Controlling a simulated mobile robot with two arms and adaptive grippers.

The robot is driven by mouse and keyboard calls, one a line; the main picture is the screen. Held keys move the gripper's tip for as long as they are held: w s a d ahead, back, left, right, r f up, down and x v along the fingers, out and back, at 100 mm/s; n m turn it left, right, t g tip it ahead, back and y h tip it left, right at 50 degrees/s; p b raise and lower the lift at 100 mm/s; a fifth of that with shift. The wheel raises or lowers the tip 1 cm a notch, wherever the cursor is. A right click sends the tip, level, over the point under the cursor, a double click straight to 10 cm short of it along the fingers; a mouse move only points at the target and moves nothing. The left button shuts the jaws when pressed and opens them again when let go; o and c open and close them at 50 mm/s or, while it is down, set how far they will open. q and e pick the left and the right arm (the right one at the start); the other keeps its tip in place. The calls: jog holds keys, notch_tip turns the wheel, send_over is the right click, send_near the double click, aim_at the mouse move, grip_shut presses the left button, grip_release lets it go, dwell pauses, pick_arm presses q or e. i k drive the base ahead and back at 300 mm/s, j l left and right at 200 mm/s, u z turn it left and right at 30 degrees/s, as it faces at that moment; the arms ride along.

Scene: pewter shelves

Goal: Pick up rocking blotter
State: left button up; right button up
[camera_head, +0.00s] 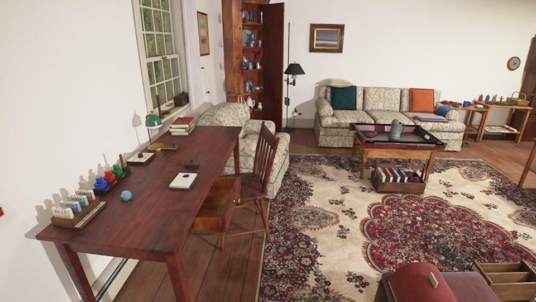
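A long reddish-brown desk (165,205) stands along the left wall and carries several small things. I cannot tell for sure which one is the rocking blotter. A small dark brown item (192,164) lies near the desk's middle. A low pale item with a dark top (141,158) lies near the wall. A flat brass-coloured item (163,147) lies behind it. A white pad with a small dark thing on it (183,181) lies nearer the right edge. Neither of my grippers is in view.
A wooden chair (262,165) stands at the desk's right side beside an open drawer (216,205). A blue ball (126,196), a rack (78,214) and coloured bottles (104,182) occupy the desk's near left. A red rounded object (420,283) is at bottom right. The patterned rug (330,215) has open room.

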aim_at(189, 164)
jog(key=i, duration=1.65)
jog(key=i+l+u, duration=0.2)
jog(key=i+u, duration=0.3)
jog(key=i+l+u, duration=0.95)
jog(key=k+j, duration=0.05)
